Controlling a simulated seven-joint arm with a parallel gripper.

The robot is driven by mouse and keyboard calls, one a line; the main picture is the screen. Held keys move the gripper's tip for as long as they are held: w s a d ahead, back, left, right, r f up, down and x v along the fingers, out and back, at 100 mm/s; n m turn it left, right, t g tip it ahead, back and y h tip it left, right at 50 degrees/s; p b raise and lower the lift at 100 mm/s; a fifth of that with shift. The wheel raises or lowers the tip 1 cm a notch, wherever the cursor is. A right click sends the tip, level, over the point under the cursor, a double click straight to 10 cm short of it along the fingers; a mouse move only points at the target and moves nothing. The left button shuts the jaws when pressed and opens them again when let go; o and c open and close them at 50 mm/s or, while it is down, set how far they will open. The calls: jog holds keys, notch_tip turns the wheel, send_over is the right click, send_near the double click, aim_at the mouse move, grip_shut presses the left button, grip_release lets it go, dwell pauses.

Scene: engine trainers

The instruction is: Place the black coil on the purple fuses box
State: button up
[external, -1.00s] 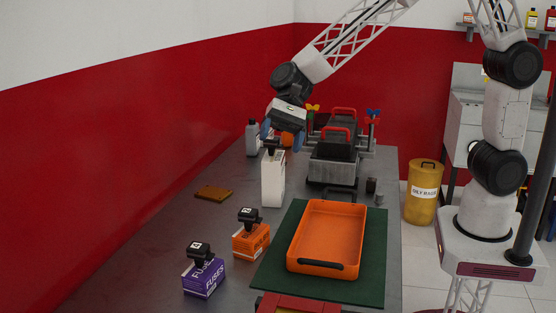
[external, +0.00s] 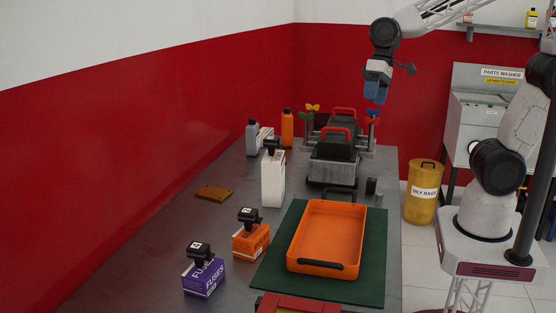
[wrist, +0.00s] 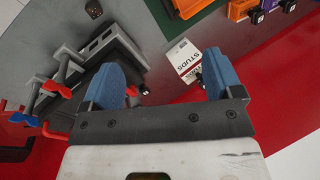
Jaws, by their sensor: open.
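The purple fuses box (external: 204,279) stands at the front left of the bench. A black coil-like piece with a white label (external: 199,252) sits on top of it. A similar black piece (external: 248,215) sits on the orange box (external: 251,241) behind it. A dark piece (external: 272,147) is at the top of the tall white box (external: 273,180), marked STUDS in the wrist view (wrist: 187,61). I cannot tell which piece is the task's coil. My gripper (external: 375,93) is high above the bench's back right, open and empty. Its blue fingers (wrist: 163,68) are spread apart in the wrist view.
An orange tray (external: 317,268) lies on a green mat (external: 375,285). A grey engine block (external: 333,171) with red handles stands behind it. Grey (external: 252,138) and orange (external: 287,127) bottles stand at the back. A small dark block (external: 371,185) is right of the engine.

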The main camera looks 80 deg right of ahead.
jog(key=s+d+n+t+h, duration=0.1)
jog(key=s+d+n+h, duration=0.2)
jog(key=s+d, duration=0.7)
jog(key=s+h, duration=0.1)
jog(key=s, duration=0.1)
jog(key=shift+s+f, duration=0.35)
